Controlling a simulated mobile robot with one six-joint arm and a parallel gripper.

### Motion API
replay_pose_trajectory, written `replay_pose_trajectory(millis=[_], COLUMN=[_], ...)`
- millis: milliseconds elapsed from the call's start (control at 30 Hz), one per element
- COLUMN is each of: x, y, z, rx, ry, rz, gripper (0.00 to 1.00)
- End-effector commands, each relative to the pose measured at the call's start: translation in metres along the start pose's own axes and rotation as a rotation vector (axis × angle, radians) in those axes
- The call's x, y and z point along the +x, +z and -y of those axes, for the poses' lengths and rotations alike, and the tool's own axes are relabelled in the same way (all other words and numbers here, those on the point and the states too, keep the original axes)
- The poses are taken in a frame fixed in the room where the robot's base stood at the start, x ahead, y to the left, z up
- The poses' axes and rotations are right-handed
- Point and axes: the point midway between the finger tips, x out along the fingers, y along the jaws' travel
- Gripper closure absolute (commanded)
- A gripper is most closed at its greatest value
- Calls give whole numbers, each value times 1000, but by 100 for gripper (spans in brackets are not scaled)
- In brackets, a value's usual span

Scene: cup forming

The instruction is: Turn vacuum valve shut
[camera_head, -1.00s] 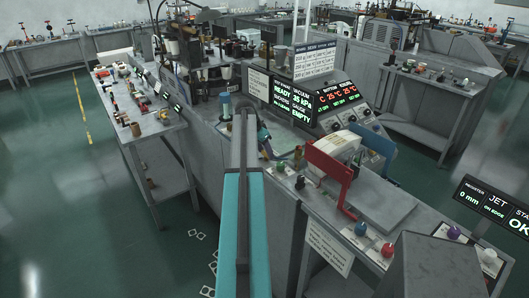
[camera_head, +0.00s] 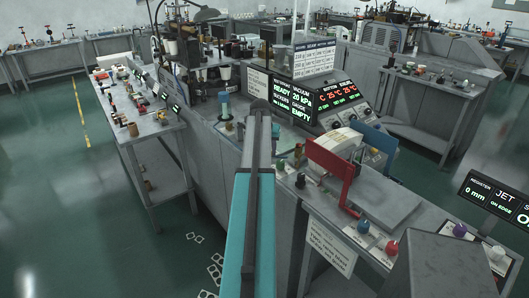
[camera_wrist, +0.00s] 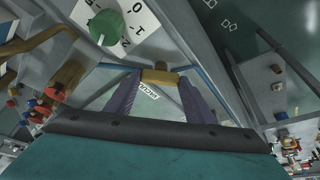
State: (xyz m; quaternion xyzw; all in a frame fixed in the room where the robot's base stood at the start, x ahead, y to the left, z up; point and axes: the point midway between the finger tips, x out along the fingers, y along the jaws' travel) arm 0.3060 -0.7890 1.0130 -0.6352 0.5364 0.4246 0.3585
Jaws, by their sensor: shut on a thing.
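In the wrist view, the two purple-grey fingers of my gripper (camera_wrist: 160,80) reach up to a brass-coloured valve piece (camera_wrist: 160,74) and are shut on it, one finger at each end. Thin blue bars stick out to both sides behind the fingertips. A white label reading VACUUM (camera_wrist: 149,91) shows between the fingers. In the head view, my arm hides the gripper and the valve. The dark display (camera_head: 291,100) there reads READY, vacuum 20 kPa and gauge EMPTY.
A green knob (camera_wrist: 105,27) on a numbered white dial sits close to the left fingertip in the wrist view. A red bracket (camera_head: 330,160) and a grey console stand right of my arm. A side table (camera_head: 150,125) stands on the left, with open floor beyond.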

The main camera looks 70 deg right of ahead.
Motion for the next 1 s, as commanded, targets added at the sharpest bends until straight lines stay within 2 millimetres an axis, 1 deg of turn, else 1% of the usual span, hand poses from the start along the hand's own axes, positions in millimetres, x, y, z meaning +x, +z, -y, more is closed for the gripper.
replay_pose_trajectory(millis=[700, 1000], x=[1, 0], y=[-5, -6], z=[-2, -3], rx=[-519, -696], ry=[-219, -291], rz=[-9, -9], gripper=[74, 74])
